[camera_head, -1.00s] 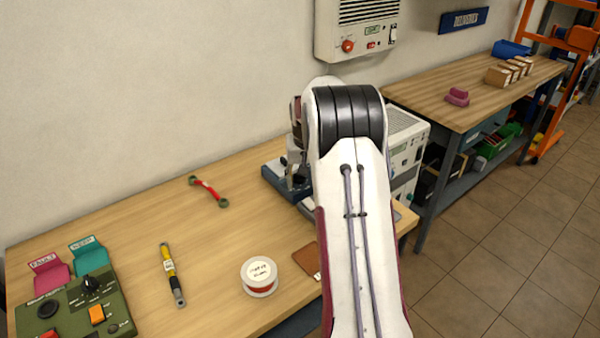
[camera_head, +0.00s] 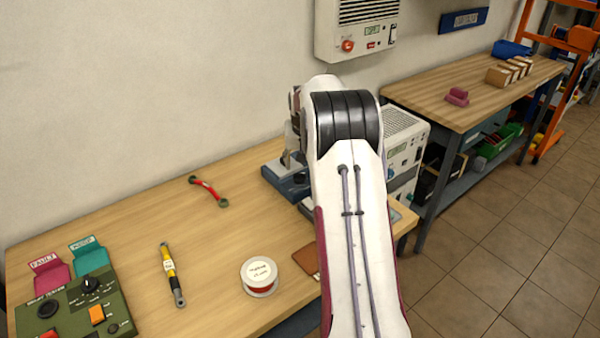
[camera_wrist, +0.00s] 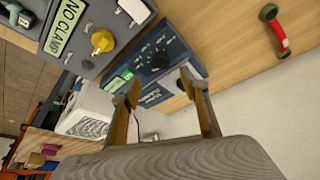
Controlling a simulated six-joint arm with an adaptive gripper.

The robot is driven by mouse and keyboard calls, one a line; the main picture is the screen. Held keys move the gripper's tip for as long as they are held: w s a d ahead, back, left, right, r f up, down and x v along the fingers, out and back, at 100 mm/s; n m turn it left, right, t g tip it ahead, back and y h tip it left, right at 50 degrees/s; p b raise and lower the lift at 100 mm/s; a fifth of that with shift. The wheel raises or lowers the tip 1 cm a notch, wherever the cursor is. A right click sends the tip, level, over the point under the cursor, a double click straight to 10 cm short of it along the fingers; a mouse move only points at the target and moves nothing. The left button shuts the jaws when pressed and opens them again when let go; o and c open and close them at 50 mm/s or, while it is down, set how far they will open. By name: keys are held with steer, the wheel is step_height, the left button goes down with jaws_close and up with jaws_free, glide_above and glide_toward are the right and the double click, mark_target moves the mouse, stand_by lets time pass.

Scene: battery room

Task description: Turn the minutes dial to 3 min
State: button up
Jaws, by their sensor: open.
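A dark blue box (camera_wrist: 168,82) with a round black dial (camera_wrist: 158,61) and a small green display (camera_wrist: 125,75) shows in the wrist view. Marks ring the dial, but its lettering and setting are too small to read. My gripper (camera_wrist: 160,77) is open and empty. Its two fingertips point toward the lower part of the box's face, one on each side below the dial, apart from it. In the head view the blue box (camera_head: 278,178) stands on the bench, partly hidden by my arm, which also covers most of the gripper.
A grey unit with a "NO CLAMP" label (camera_wrist: 63,27) and a yellow knob (camera_wrist: 102,40) is close by. A white instrument case (camera_head: 403,140) stands behind my arm. A red-handled tool (camera_head: 209,192), a yellow tool (camera_head: 172,275) and a spool (camera_head: 259,277) lie left on the bench.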

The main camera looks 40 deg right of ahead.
mark_target(300, 175)
steer(key=shift+x, duration=3.4)
steer(key=c, duration=1.1)
